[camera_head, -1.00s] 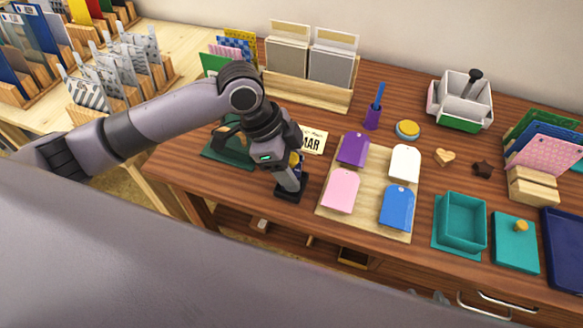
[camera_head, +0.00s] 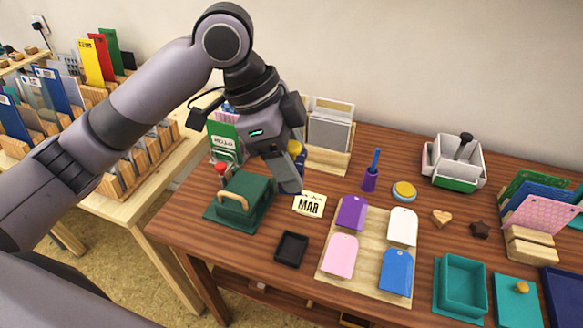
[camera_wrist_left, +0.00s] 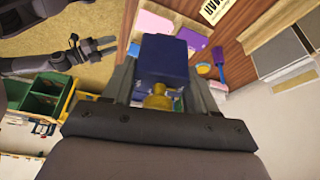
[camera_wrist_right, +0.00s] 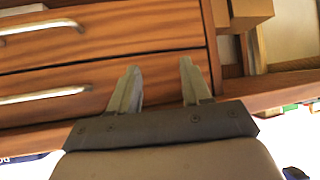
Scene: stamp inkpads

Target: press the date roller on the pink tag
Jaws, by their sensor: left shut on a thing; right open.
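The date roller, a dark blue block (camera_head: 292,178) with a yellow knob, is shut in my left gripper (camera_head: 290,155). It is held raised behind the black tray. In the left wrist view the roller (camera_wrist_left: 165,58) sits between both fingers. The pink tag (camera_head: 340,256) lies flat at the front left of the wooden board (camera_head: 368,278), beside purple, white and blue tags. The roller is apart from it, up and to the left. My right gripper (camera_wrist_right: 160,88) is open and empty in front of wooden drawers in the right wrist view; the head view does not show it.
The small black tray (camera_head: 291,249) is empty, left of the board. A "MAR" card (camera_head: 310,205) lies behind it. A green press with a wooden handle (camera_head: 240,200) stands at left. A teal tray (camera_head: 462,285) is right of the board.

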